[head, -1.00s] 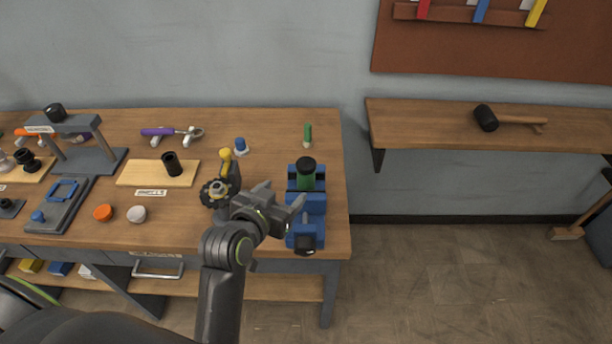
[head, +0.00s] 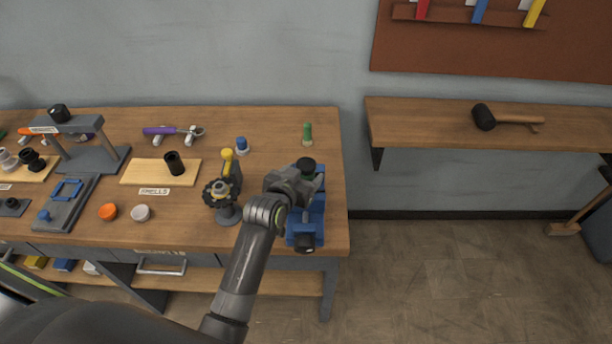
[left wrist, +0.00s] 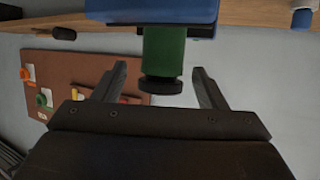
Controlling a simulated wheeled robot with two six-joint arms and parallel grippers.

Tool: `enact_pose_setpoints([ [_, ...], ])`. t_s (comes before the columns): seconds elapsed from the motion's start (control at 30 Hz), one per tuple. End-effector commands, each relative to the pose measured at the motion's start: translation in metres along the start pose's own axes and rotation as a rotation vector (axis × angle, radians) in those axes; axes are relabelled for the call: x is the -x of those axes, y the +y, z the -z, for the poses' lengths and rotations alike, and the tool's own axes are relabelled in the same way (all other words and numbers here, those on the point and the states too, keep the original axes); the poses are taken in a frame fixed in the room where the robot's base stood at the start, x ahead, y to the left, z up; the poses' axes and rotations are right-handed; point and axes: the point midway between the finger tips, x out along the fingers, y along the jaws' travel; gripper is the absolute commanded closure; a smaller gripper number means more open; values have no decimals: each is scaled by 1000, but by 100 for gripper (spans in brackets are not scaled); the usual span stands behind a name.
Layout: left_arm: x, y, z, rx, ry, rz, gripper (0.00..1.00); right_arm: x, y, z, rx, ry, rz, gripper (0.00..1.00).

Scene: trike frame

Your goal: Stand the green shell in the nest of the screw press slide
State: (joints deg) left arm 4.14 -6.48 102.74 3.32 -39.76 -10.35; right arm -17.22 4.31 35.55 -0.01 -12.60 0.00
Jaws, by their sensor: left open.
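The green shell (head: 308,178) with a black top stands upright at the back part of the blue press (head: 305,228), which has a black knob at its front. My left gripper (head: 310,186) is open at the shell and partly hides it in the head view. In the left wrist view, which is upside down, the green shell (left wrist: 164,52) shows between the two open fingers of my left gripper (left wrist: 160,72). A gap shows on each side, so the fingers are not closed on it. The shell's seat is partly hidden by the blue body (left wrist: 150,10). My right gripper is not in view.
A small green-topped piece (head: 307,132) and a blue-topped piece (head: 242,144) stand behind. A wooden tray (head: 135,172) holds a black shell (head: 174,163). The bench ends just right of the press.

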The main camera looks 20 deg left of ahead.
Motion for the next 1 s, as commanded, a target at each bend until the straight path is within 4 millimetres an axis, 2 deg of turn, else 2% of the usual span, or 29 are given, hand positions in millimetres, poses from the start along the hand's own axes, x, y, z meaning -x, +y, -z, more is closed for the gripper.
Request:
enact_pose_setpoints([
  [0.27,-26,-2,0,-3,-2,0,34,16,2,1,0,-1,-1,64],
  [0.43,-42,-2,-1,-2,0,0,34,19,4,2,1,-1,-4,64],
  [0.83,-49,-2,-3,-1,0,1,34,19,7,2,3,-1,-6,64],
  [1.0,-49,-2,-3,-1,0,1,56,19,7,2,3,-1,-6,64],
])
